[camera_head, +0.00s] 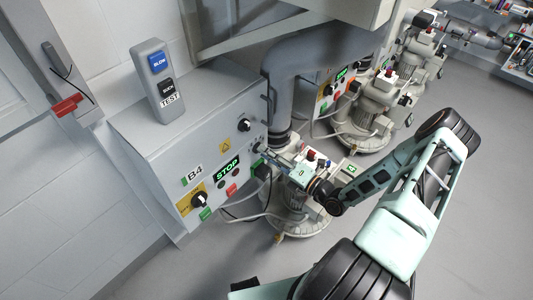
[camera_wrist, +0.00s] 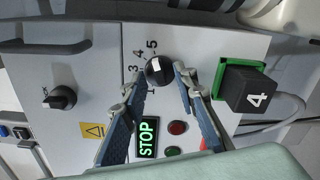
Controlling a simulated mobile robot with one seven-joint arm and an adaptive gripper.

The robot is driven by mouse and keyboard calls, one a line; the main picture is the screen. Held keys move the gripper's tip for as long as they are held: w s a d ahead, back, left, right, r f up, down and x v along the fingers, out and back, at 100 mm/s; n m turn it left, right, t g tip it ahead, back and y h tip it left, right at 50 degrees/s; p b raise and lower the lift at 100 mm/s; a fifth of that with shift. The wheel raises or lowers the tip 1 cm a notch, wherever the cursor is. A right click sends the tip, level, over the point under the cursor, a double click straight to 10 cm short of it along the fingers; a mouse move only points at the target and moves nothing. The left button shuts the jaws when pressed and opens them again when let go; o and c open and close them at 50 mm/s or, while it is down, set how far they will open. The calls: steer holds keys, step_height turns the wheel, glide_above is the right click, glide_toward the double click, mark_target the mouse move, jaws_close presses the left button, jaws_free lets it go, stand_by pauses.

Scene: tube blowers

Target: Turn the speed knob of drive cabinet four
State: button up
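Drive cabinet four is the grey box marked B4 (camera_head: 150,140) in the head view. In the wrist view its speed knob (camera_wrist: 158,71) is round and black with a white mark, beside printed numbers up to 5. I cannot tell exactly which number the mark points to. My gripper (camera_wrist: 161,73) is open, with one blue-grey finger on each side of the knob. The fingertips are close to it; I cannot tell whether they touch. In the head view my gripper (camera_head: 268,153) is at the cabinet's right end and largely covers the knob.
A lit STOP display (camera_wrist: 147,137) and red and green buttons are below the knob. A black block marked 4 (camera_wrist: 250,92) in a green frame juts out to the right. Another black knob (camera_wrist: 62,97) is at left. A blower (camera_head: 300,205) stands beside the cabinet.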

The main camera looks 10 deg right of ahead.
steer(key=v, duration=1.1)
steer(key=shift+s+d, duration=0.15)
steer(key=shift+s, duration=0.1)
